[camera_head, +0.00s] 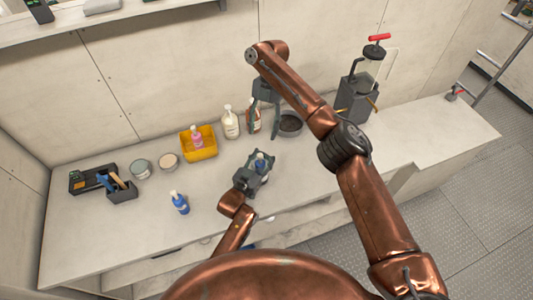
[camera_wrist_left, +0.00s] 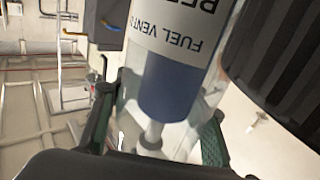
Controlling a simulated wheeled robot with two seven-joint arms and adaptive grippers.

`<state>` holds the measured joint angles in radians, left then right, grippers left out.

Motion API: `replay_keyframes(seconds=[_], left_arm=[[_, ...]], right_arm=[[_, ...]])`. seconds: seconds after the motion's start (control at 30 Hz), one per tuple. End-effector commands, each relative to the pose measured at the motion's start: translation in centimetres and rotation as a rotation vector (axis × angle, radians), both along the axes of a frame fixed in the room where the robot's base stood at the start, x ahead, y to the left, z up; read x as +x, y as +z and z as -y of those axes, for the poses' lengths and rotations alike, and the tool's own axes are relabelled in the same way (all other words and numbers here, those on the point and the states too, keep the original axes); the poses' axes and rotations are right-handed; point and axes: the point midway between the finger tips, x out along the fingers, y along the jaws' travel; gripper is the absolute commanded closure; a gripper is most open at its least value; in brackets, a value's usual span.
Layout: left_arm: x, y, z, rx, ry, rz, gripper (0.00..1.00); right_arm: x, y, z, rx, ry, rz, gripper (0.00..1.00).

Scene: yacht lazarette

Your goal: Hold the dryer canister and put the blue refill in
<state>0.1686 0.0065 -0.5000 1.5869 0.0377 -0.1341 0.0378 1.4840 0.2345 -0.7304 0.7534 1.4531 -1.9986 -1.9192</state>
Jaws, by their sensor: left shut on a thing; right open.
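My left gripper (camera_head: 262,168) is shut on the dryer canister (camera_wrist_left: 212,85), which it holds above the front of the counter. The canister has a clear wall, with a blue body (camera_wrist_left: 168,88) and a white label reading "FUEL VENT" upside down visible within its outline. In the head view a small blue part (camera_head: 260,160) shows between the left fingers. I cannot tell whether this blue part is the refill. My right gripper (camera_head: 264,118) is open, pointing down behind the left one, with nothing clearly between its fingers. A separate blue bottle (camera_head: 180,203) stands left of the left gripper.
A yellow bin (camera_head: 204,151) holds a pink bottle (camera_head: 196,136). Tins, a tool box (camera_head: 121,193) and a red-handled pump (camera_head: 352,100) flank the work area.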

Motion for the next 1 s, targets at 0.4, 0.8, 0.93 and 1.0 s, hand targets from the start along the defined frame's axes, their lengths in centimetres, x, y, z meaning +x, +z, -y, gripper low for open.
replay_keyframes(seconds=[0.4, 0.8, 0.93, 1.0], left_arm=[[0.00, -0.01, 0.04, 0.000, -0.001, 0.000, 0.62], [-0.01, -0.02, 0.03, 0.001, 0.000, -0.001, 0.36], [0.00, -0.03, 0.02, 0.001, 0.000, -0.001, 0.36], [0.00, -0.03, 0.02, 0.001, 0.000, -0.001, 0.36]], right_arm=[[-0.01, -0.03, 0.02, 0.000, 0.000, 0.000, 0.50], [-0.01, -0.03, 0.02, 0.000, 0.000, 0.000, 0.50], [-0.01, -0.04, 0.02, 0.000, 0.000, 0.000, 0.50], [-0.02, -0.03, 0.01, 0.000, 0.000, 0.000, 0.50]])
